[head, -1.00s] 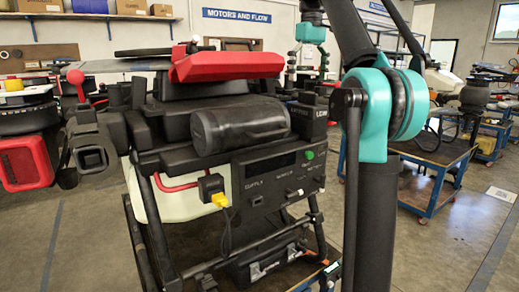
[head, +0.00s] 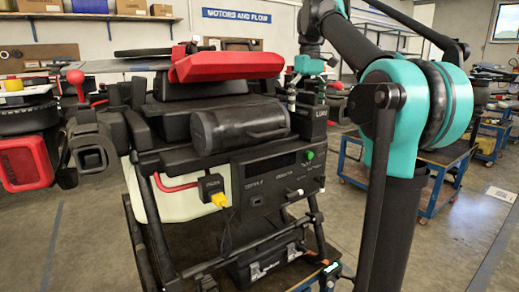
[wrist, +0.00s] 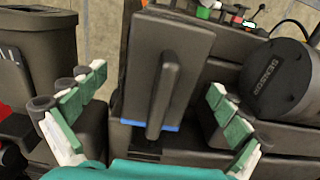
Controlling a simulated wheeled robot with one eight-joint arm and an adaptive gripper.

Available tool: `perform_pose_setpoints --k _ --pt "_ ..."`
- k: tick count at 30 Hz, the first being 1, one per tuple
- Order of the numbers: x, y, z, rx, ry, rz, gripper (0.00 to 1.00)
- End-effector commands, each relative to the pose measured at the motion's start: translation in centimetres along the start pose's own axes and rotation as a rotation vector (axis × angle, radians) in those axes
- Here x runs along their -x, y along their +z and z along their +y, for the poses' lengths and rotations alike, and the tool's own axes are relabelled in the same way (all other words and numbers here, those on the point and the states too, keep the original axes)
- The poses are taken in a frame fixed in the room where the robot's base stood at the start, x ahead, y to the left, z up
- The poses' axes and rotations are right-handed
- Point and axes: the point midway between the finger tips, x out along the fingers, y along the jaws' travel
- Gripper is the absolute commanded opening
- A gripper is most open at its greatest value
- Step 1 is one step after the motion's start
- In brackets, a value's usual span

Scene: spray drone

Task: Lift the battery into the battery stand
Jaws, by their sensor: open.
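A dark upright block with a bar handle, which looks like the battery (wrist: 190,50), is in the middle of the wrist view, with a blue strip along its near edge. It seems to be the black block (head: 308,120) at the right end of the machine in the head view. My gripper (wrist: 157,84) is open, with its green-padded fingers on either side of the block and its handle. I see no clear grip. In the head view my gripper (head: 306,88) is just above the block. I cannot pick out the battery stand with certainty.
A dark cylinder (wrist: 280,78) lies close to the right finger; it also shows in the head view (head: 240,128). A dark open-topped container (wrist: 40,50) is at the left in the wrist view. A red panel (head: 226,66) sits above the machine. A blue cart (head: 440,190) stands behind my arm.

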Motion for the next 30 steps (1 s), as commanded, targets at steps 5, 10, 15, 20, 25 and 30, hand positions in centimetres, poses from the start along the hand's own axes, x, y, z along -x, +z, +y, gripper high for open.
perform_pose_setpoints --k 5,10,15,20,25,30 --pt "-0.08 0.00 0.00 0.000 0.000 0.000 1.00" --pt "-0.06 0.00 0.00 0.000 0.000 0.000 1.00" --pt "-0.06 -0.01 0.00 0.000 0.000 0.000 1.00" --pt "-0.06 -0.01 0.00 0.000 0.000 0.000 1.00" --pt "-0.05 -0.01 0.00 0.000 0.000 0.000 1.00" --pt "-0.05 -0.01 0.00 0.000 0.000 0.000 0.91"
